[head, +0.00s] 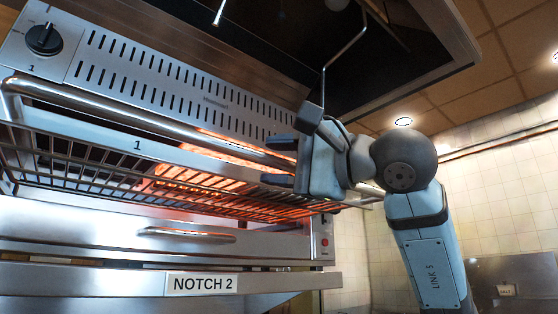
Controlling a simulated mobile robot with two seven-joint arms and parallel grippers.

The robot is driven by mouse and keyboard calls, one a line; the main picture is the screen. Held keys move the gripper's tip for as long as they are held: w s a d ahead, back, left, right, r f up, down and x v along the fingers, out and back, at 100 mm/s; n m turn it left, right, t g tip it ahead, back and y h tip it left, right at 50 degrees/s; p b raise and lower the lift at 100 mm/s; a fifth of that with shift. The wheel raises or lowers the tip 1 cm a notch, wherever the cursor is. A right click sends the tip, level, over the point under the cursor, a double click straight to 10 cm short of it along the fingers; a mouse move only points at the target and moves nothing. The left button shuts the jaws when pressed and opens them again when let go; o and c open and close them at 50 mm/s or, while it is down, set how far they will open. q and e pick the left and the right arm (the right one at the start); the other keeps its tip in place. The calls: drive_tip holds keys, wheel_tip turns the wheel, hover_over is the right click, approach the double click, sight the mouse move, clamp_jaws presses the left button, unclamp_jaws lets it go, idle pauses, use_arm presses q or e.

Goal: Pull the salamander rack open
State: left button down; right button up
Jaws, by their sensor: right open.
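The salamander (180,75) is a steel unit with slotted vents and a black knob (44,39), filling the left of the head view. Its wire rack (90,172) lies under a thick tubular handle bar (130,110), and orange heat glows behind and through the wires. My right gripper (275,162) is at the right end of the bar, coming from the right. Its fingers are open, one above and one below the bar's end, which appears to lie between them. Contact cannot be told. My left gripper is not in view.
Below the rack is a steel front with a small handle (190,234) and a ledge labelled NOTCH 2 (203,284). A dark hood (300,40) with thin hanging rods is overhead. A tiled wall (500,190) stands at the right.

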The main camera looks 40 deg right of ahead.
drive_tip(key=v, duration=1.4)
drive_tip(key=shift+r, duration=0.15)
